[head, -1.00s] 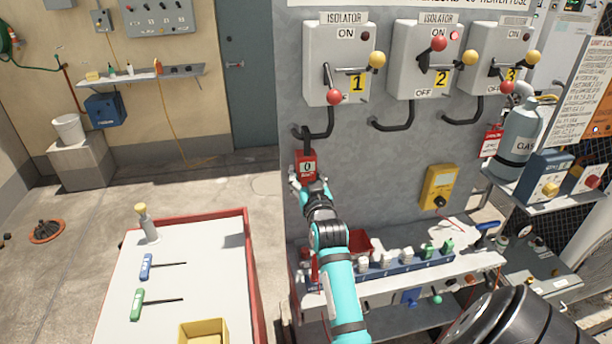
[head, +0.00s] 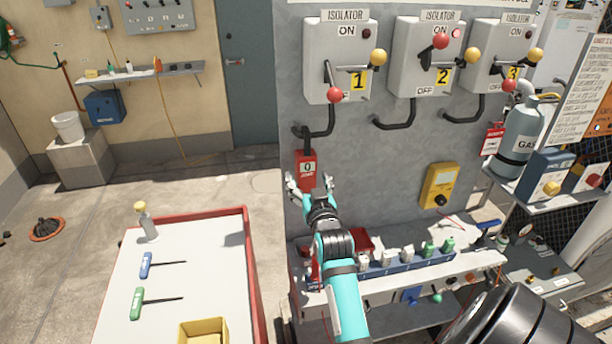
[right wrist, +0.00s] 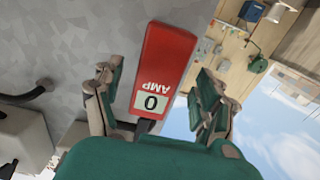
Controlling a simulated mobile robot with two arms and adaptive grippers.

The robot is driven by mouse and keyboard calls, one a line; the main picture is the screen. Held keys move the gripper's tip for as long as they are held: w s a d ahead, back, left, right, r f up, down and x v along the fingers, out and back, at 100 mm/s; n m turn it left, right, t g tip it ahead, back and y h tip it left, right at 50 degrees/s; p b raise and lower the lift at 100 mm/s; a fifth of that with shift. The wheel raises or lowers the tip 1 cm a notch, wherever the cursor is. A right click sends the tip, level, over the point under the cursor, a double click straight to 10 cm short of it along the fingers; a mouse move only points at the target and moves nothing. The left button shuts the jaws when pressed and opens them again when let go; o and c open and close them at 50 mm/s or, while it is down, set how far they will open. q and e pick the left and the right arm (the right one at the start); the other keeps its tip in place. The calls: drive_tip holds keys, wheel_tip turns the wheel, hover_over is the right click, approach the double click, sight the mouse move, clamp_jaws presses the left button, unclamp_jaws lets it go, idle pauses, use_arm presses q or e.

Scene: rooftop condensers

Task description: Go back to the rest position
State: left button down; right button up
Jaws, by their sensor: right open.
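A red clamp meter (head: 306,172) with a small display reading 0 hangs on the dark cable below isolator 1 (head: 338,62), against the grey panel. It also shows in the right wrist view (right wrist: 168,60), seen between my fingers. My right gripper (head: 312,184) is open and empty, just below and in front of the meter. In the right wrist view its two fingers (right wrist: 154,76) stand wide apart on either side of the meter, with a gap on each side. My left gripper is not in view.
A shelf (head: 482,262) with small padlock-like pieces runs under my right forearm. A red-rimmed table (head: 200,262) with two screwdrivers, a bottle and a yellow bin stands at left. A gas bottle (head: 519,138) stands at right. The floor at far left is mostly clear.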

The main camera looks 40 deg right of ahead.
drive_tip(key=v, duration=0.4)
drive_tip(key=shift+s+a, duration=0.1)
drive_tip(key=shift+s, duration=0.1)
drive_tip(key=s+a+f+n+g+y, duration=0.45)
drive_tip(key=s+a+f+y, duration=0.2)
drive_tip(key=a+f, duration=0.5)
drive_tip(key=s+a+f+n+g+y, duration=0.1)
drive_tip(key=s+a+f+g, duration=0.25)
drive_tip(key=s, duration=0.25)
drive_tip(key=s+a+f+n+g, duration=0.1)
drive_tip(key=s+a+f+g, duration=0.1)
drive_tip(key=s+a, duration=0.35)
drive_tip(key=s+a+f+n+g+y, duration=0.1)
drive_tip(key=s+a+f+g, duration=0.1)
drive_tip(key=s, duration=0.6)
wheel_tip(320, 180, down, 26)
drive_tip(key=g+b, duration=0.1)
drive_tip(key=g, duration=0.1)
drive_tip(key=s+d+f+b, duration=0.1)
drive_tip(key=s+d+f, duration=0.2)
drive_tip(key=s+f, duration=1.4)
drive_tip(key=shift+s+f+g+b, duration=0.3)
drive_tip(key=shift+f+g, duration=0.1)
drive_tip(key=shift+f, duration=0.5)
drive_tip(key=shift+n, duration=0.25)
